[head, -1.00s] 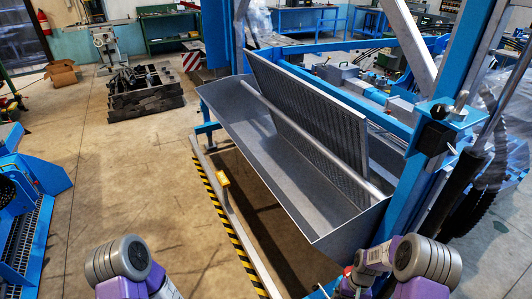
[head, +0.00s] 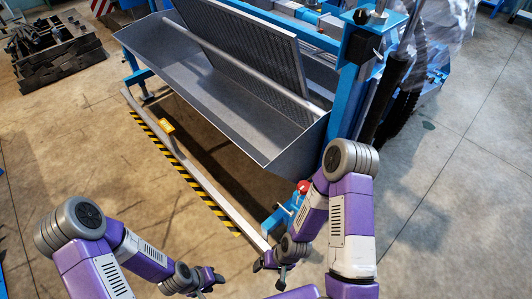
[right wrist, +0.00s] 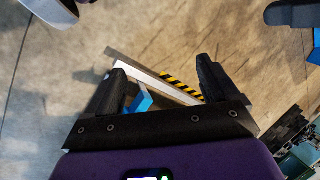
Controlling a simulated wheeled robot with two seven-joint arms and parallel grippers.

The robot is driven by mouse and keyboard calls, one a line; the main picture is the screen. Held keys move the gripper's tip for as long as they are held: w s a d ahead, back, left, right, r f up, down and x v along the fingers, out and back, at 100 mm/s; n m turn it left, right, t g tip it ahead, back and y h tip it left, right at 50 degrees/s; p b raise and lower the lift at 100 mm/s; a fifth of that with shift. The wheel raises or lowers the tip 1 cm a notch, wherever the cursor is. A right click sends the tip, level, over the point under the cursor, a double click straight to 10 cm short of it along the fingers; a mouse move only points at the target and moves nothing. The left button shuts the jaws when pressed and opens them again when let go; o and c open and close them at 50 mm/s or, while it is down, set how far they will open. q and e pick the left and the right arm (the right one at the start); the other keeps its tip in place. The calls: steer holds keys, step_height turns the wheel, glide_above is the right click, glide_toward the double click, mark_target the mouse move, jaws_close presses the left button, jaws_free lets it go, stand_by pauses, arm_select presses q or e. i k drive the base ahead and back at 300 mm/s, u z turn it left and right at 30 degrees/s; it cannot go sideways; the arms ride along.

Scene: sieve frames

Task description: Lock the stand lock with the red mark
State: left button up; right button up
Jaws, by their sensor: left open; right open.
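A round red mark (head: 303,187) shows at the near right corner of the sieve trough, just above a blue stand bracket (head: 279,219). My right forearm hides part of this area, so the lock's position cannot be told. My right gripper (head: 268,275) is low, in front of the bracket, and holds nothing. In the right wrist view its two fingers (right wrist: 160,85) are spread, with a blue part (right wrist: 142,102) seen beyond them near the left finger. My left gripper (head: 212,281) is open and empty over the floor, left of the right one.
The grey sieve trough (head: 205,93) lies behind, with a tilted perforated screen (head: 245,45). A blue post (head: 345,95) stands right.

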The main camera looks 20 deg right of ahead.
mark_target(275, 207)
steer(key=u, duration=0.5)
steer(key=k, duration=1.2)
steer(key=u, duration=0.65)
steer(key=i, duration=1.5)
steer(key=z, duration=1.5)
steer(key=i, duration=0.6)
steer(key=z, duration=0.6)
